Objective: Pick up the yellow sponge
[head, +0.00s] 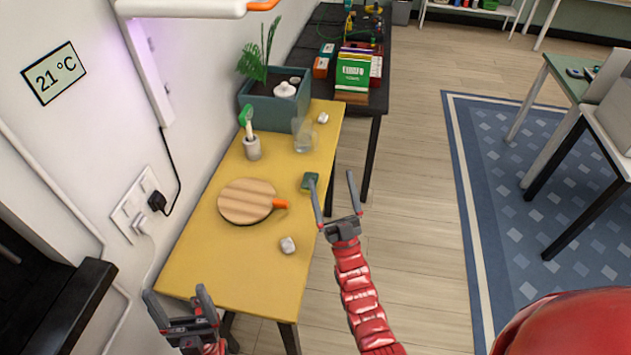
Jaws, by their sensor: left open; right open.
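A small block with a dark green top (307,183) lies near the right edge of the yellow table (255,277). It looks like a sponge with its green side up; I cannot make out clear yellow on it. My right gripper (331,178) is open and empty at the table's right edge. Its left fingertip overlaps the sponge in the picture; I cannot tell whether they touch. My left gripper (175,292) is open and empty by the table's front left corner, well away from the sponge.
A round wooden board (246,201) with an orange handle lies left of the sponge, with a small whitish lump (288,245) in front. Behind stand a glass (304,137), a cup with a brush (252,148) and a planter (262,112). The table's front part is clear.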

